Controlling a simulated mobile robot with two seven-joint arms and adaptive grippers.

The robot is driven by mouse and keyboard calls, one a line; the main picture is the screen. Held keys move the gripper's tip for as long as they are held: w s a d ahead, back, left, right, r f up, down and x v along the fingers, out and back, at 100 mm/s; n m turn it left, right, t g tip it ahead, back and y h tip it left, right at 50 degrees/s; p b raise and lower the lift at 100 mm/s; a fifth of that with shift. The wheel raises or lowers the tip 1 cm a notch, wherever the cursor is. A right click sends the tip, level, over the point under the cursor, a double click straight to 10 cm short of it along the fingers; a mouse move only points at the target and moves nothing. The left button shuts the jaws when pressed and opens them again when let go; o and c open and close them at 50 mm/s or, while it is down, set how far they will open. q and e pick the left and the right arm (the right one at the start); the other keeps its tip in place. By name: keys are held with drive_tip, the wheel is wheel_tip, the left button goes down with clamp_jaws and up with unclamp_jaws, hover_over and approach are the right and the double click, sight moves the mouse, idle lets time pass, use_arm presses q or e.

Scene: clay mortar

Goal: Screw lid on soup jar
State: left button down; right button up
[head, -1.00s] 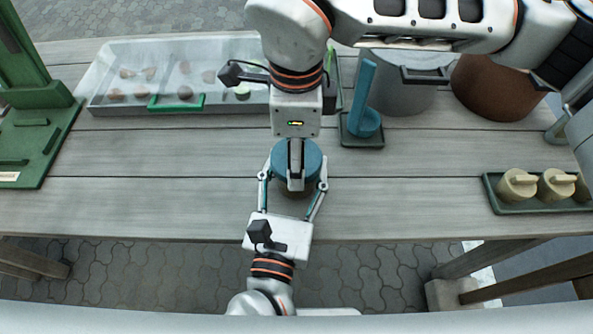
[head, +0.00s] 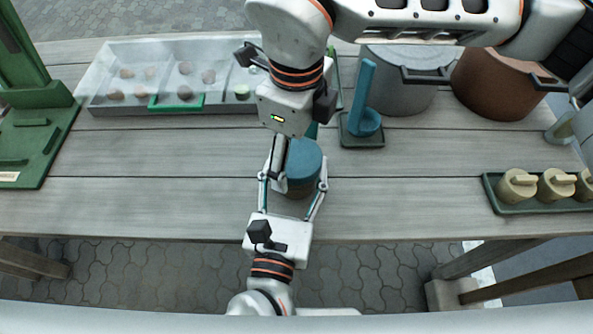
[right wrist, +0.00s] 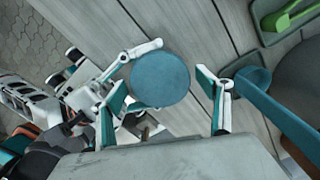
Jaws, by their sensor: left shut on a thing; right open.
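The soup jar (head: 302,187) stands upright near the front middle of the table, with the round blue lid (head: 307,158) resting level on its top. How tightly the lid sits I cannot tell. My left gripper (head: 293,185) comes from the front edge and is shut around the jar's sides. My right gripper (head: 293,150) is open, pointing down over the lid, turned at an angle, and partly hides the lid's left side. In the right wrist view the lid (right wrist: 160,80) shows as a plain blue disc between and beyond my right gripper's spread fingers (right wrist: 166,115).
A blue ladle-like tool (head: 365,95) stands on a dark tray behind right. Behind it are a grey pot (head: 398,85) and a brown pot (head: 492,88). A clear-covered case (head: 125,100) lies back left. Cream jars (head: 517,186) sit on a green tray at right.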

drive_tip(key=shift+r, duration=2.1)
drive_tip(key=shift+c, duration=0.2)
drive_tip(key=shift+r+n, duration=0.7)
drive_tip(key=shift+n, duration=0.3)
wheel_tip(320, 180, up, 2)
drive_tip(key=n, duration=0.3)
drive_tip(key=shift+f, duration=4)
